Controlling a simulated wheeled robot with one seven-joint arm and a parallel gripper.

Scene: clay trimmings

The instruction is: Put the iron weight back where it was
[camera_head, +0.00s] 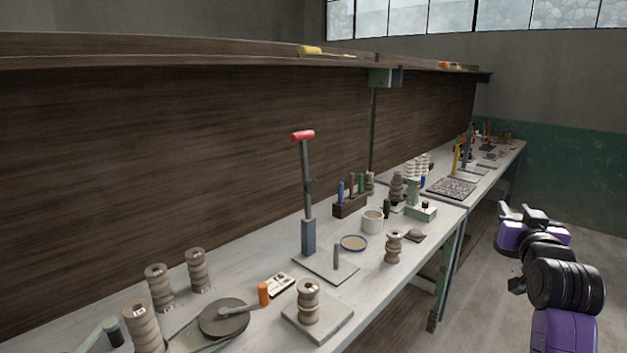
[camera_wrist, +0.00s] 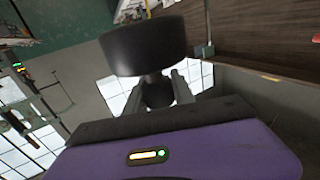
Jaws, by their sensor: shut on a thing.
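My gripper (camera_wrist: 158,85) is shut on the iron weight (camera_wrist: 145,45), a dark, wide cylinder with a narrow neck and a rounded knob. The neck and knob sit between the two grey fingers in the wrist view. The weight is held in the air, clear of any surface. In the head view my arm is at the right, out over the floor beside the bench; the weight cannot be made out clearly there. The long pale workbench (camera_head: 370,283) runs from the near left to the far right. Nothing shows for certain which spot the weight came from.
A tall red-handled press (camera_head: 307,190) stands on the bench. Grey ribbed spools (camera_head: 158,287), a round turntable (camera_head: 224,317), a cup (camera_head: 372,221), a shallow dish (camera_head: 353,243) and a tool block (camera_head: 349,205) crowd it. A shelf (camera_head: 200,52) overhangs the back. Some bare bench lies along the front edge.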

